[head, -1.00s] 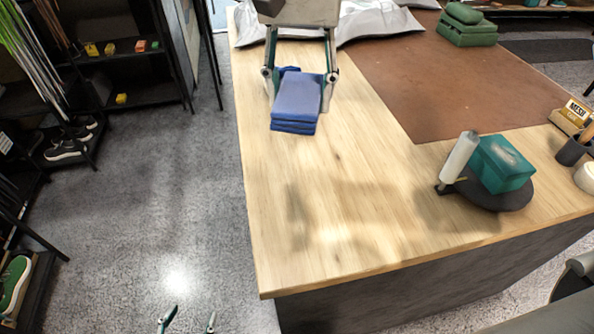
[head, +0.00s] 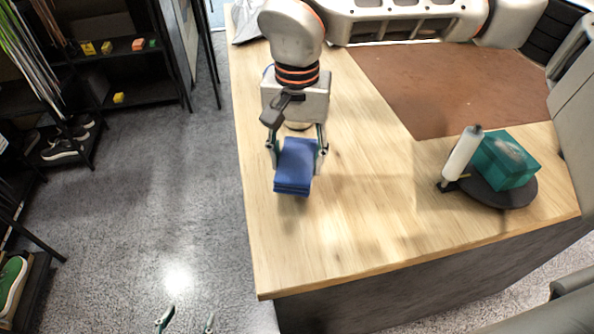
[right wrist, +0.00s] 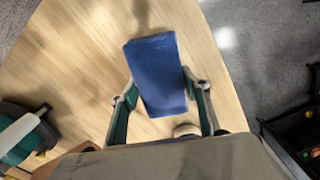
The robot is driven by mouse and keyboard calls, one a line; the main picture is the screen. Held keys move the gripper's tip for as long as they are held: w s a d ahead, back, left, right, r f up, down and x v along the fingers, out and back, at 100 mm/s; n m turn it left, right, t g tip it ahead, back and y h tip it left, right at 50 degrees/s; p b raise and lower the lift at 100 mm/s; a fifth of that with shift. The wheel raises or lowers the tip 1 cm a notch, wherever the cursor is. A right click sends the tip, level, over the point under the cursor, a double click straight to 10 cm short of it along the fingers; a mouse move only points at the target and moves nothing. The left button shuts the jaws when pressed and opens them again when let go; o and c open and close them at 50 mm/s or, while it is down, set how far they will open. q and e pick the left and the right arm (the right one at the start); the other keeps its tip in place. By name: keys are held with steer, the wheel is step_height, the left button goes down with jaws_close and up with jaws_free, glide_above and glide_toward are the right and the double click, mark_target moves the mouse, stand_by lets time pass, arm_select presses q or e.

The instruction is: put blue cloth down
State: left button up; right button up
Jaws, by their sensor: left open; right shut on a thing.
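The blue cloth (head: 294,170) is a folded, thick stack over the left part of the wooden table in the head view. My right gripper (head: 297,149) is shut on its far part, one finger on each side. In the right wrist view the cloth (right wrist: 157,75) sticks out between the fingers of the gripper (right wrist: 160,100), slightly tilted, with bare wood around it. I cannot tell whether its underside touches the table. My left gripper (head: 188,322) is open and empty at the bottom edge of the head view, over the floor; only its fingertips show.
The wooden table (head: 350,235) is clear in front of the cloth. A brown mat (head: 440,90) lies behind. My right arm covers the back.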

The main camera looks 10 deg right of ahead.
mark_target(297, 172)
steer(key=shift+f, duration=2)
steer(key=shift+f, duration=0.15)
steer(key=o, duration=1)
step_height(297, 172, up, 12)
steer(key=shift+r, duration=0.15)
steer(key=shift+s, duration=0.1)
